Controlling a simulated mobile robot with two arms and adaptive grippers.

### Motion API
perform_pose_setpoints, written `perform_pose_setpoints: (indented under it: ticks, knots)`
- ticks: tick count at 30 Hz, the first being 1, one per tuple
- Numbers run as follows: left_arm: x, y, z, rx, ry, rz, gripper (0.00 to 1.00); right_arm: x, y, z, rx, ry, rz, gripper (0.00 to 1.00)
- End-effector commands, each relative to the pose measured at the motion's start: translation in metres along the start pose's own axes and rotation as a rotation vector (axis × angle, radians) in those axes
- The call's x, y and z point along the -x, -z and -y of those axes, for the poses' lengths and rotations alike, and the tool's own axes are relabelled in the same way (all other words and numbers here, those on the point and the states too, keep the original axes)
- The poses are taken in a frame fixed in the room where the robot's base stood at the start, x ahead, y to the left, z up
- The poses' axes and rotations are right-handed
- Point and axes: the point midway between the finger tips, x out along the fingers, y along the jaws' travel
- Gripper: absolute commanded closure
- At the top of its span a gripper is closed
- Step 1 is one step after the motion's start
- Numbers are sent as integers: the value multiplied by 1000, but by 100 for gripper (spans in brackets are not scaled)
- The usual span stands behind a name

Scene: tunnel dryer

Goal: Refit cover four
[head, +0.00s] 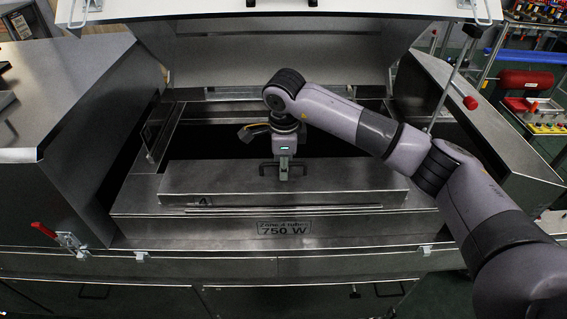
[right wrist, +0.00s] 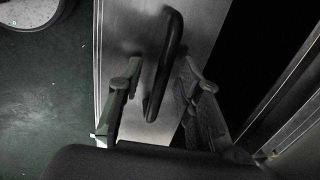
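Cover four is a long flat steel cover marked "4" (head: 230,184). It lies on the steel dryer housing (head: 150,225) above the label "Zone 4 tubes 750 W" (head: 284,228). Its black bar handle (right wrist: 165,65) stands near its middle and is partly hidden by my gripper in the head view. My right gripper (head: 283,172) points down at this handle. In the right wrist view its two fingers (right wrist: 160,78) are open, one on each side of the handle, with visible gaps. My left gripper is not in view.
A dark opening (head: 215,140) lies behind the cover. A raised hood (head: 270,60) stands above it. Steel housings flank it at left (head: 75,100) and right. A red-handled toggle clamp (head: 62,238) is at front left, and a red-tipped rod (head: 455,80) rises at right.

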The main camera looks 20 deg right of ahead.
Motion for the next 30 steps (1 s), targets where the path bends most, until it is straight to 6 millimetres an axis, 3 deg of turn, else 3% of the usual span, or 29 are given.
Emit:
perform_pose_setpoints:
  ticks: [7, 11, 24, 30]
  knots:
    - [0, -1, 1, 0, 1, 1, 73, -1, 0, -1, 0, -3, -2, 67]
    - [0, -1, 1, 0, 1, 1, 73, 10, 0, 0, 0, 0, -1, 67]
    - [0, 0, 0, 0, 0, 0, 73, 97, 0, 1, 0, 3, 1, 67]
    - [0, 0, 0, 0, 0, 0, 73, 116, 0, 0, 0, 0, 0, 67]
